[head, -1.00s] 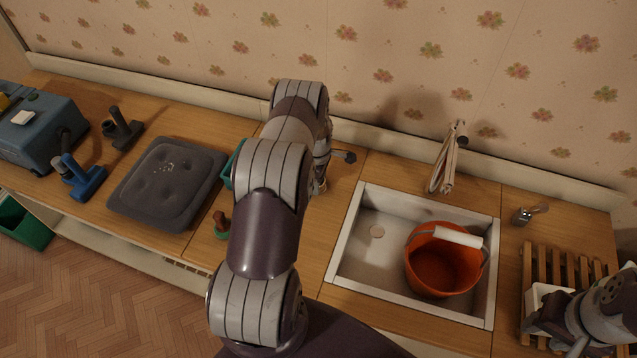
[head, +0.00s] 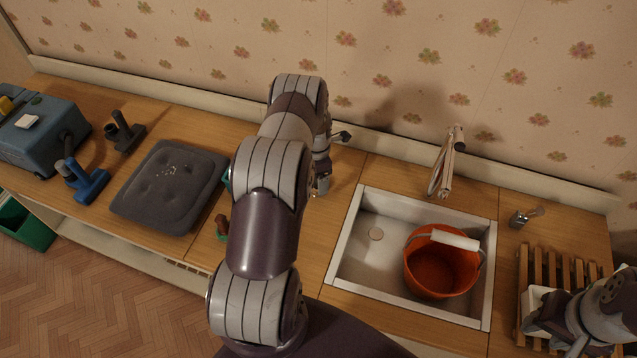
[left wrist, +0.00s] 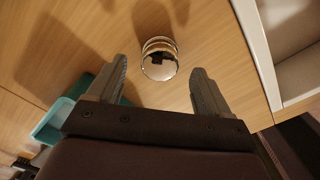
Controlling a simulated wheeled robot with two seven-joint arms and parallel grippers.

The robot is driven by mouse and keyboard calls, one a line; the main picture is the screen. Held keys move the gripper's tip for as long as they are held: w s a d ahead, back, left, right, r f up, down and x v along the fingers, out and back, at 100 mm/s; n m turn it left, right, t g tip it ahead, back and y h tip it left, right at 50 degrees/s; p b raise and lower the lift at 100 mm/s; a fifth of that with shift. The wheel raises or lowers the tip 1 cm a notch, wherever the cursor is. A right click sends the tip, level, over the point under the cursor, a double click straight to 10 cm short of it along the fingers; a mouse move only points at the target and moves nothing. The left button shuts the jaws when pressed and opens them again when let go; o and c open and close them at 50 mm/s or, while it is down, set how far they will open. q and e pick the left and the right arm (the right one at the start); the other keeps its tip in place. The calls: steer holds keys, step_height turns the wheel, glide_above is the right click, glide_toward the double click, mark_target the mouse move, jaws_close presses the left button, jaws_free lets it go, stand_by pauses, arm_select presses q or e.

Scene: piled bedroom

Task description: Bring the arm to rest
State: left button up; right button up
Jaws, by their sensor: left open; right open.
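My left arm rises through the middle of the head view. Its gripper (head: 340,137) is partly hidden behind the arm, above the counter left of the sink. In the left wrist view the left gripper (left wrist: 158,78) is open with nothing gripped. A small shiny metal object (left wrist: 159,64) stands on the wood just beyond and between its fingertips; I cannot tell how far below. My right gripper (head: 556,336) is open at the lower right of the head view, over or beside a white container (head: 536,303); contact is unclear.
The sink (head: 375,262) holds an orange bucket (head: 438,268), with a tap (head: 447,160) behind. A slatted wooden rack (head: 563,272) lies right. A grey cushion (head: 168,187), blue tool (head: 83,183) and blue-grey case (head: 40,133) are left. A teal container (left wrist: 58,122) is near the left gripper.

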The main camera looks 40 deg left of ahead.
arm_select(q)
step_height(320, 180, up, 4)
steer(key=shift+f+p, duration=0.1)
steer(key=shift+p, duration=0.75)
steer(key=shift+f, duration=0.1)
